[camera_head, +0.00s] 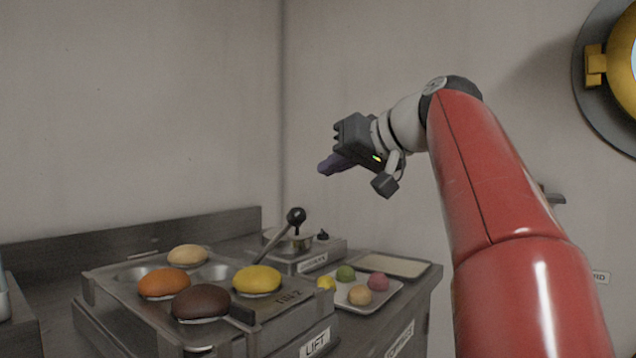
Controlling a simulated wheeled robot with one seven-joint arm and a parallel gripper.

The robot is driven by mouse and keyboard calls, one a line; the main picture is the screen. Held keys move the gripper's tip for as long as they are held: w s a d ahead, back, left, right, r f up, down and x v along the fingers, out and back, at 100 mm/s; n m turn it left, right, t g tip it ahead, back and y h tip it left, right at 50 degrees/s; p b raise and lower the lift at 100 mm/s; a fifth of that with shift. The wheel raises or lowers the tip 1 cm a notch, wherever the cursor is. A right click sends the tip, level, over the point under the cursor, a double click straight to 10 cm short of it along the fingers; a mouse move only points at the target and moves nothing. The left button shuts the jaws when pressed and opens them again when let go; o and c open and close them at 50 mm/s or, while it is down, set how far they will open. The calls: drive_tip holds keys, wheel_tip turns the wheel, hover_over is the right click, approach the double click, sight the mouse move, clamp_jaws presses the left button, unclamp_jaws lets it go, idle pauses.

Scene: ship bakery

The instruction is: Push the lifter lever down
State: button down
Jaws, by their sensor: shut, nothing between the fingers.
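The lifter lever (279,239) is a thin metal rod with a black ball knob (296,215) on top. It stands up and leans to the right from the metal lifter unit (125,290), whose front carries a "LIFT" label. My gripper (326,166) is in the air above and to the right of the knob, apart from it. Its purple-grey fingers point left and slightly down, shut with nothing held. Several buns sit on the unit: a tan one (187,256), an orange one (164,284), a brown one (201,302) and a yellow one (257,281).
Behind the lever is a small burner unit with a pan (287,240) and a black knob (323,235). A white tray (383,297) with several small coloured balls lies to the right. Walls stand behind; a brass porthole (595,66) is at upper right. Air around the gripper is clear.

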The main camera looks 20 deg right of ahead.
drive_tip(key=shift+w+a+f+b, duration=0.25)
drive_tip(key=shift+w+a+f, duration=0.5)
drive_tip(key=shift+f, duration=0.25)
drive_tip(key=shift+w+a+f+b, duration=0.3)
drive_tip(key=shift+w+a+f, duration=0.3)
drive_tip(key=shift+w+f, duration=0.3)
drive_tip(key=shift+w+a+f+b, duration=0.25)
drive_tip(key=shift+w+a+f, duration=0.45)
drive_tip(key=shift+f, duration=0.4)
drive_tip(key=shift+w+d+f, duration=0.1)
